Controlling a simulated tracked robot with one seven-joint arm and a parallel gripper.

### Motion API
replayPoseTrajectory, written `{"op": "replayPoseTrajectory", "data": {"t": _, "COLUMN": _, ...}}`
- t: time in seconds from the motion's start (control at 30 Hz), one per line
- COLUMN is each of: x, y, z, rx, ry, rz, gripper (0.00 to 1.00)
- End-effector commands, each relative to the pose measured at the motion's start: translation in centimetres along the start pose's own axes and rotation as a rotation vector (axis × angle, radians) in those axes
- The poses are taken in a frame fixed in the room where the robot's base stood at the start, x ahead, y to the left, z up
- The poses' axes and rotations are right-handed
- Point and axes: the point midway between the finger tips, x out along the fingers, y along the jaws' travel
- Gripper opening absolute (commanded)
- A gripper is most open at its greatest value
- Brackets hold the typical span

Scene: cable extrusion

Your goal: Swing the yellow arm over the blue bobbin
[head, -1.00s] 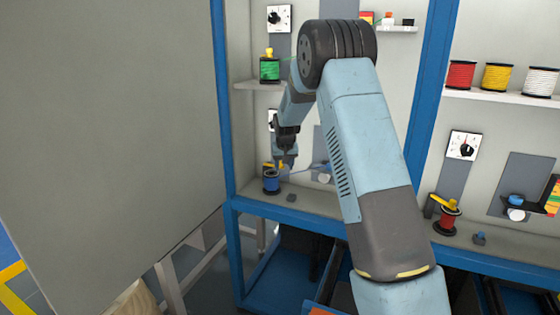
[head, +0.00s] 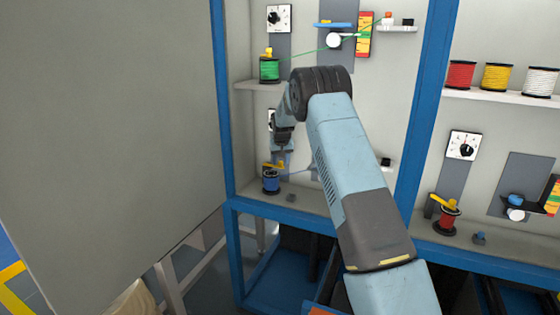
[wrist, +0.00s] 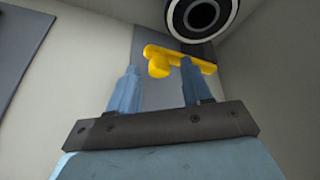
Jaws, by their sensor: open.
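The blue bobbin (head: 271,183) stands on the lower shelf of the left bay in the head view. The yellow arm (head: 273,166) is just above it in the picture; whether it lies fully over the bobbin I cannot tell. My gripper (head: 284,149) points down close to the yellow arm. In the wrist view my gripper (wrist: 160,82) has its two fingers well apart. The yellow arm (wrist: 178,58) shows beyond the fingertips, overlapping the right finger in the picture; contact is unclear. The blue bobbin's side is not visible in the wrist view.
A green bobbin (head: 269,69) stands on the shelf above, its strand running right. A blue upright (head: 433,100) separates the right bay, which has a red bobbin (head: 448,218). A large grey panel (head: 110,130) fills the left. A round black part (wrist: 202,12) is near the yellow arm.

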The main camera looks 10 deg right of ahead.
Motion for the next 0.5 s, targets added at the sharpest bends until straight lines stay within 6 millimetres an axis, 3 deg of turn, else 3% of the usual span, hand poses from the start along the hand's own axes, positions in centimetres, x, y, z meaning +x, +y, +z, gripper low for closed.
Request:
{"op": "replayPoseTrajectory", "data": {"t": 0.27, "x": 0.10, "y": -0.04, "z": 0.00, "rx": 0.000, "ry": 0.001, "rz": 0.000, "gripper": 0.49}}
{"op": "replayPoseTrajectory", "data": {"t": 0.5, "x": 0.09, "y": -0.06, "z": 0.00, "rx": 0.000, "ry": 0.001, "rz": 0.000, "gripper": 0.26}}
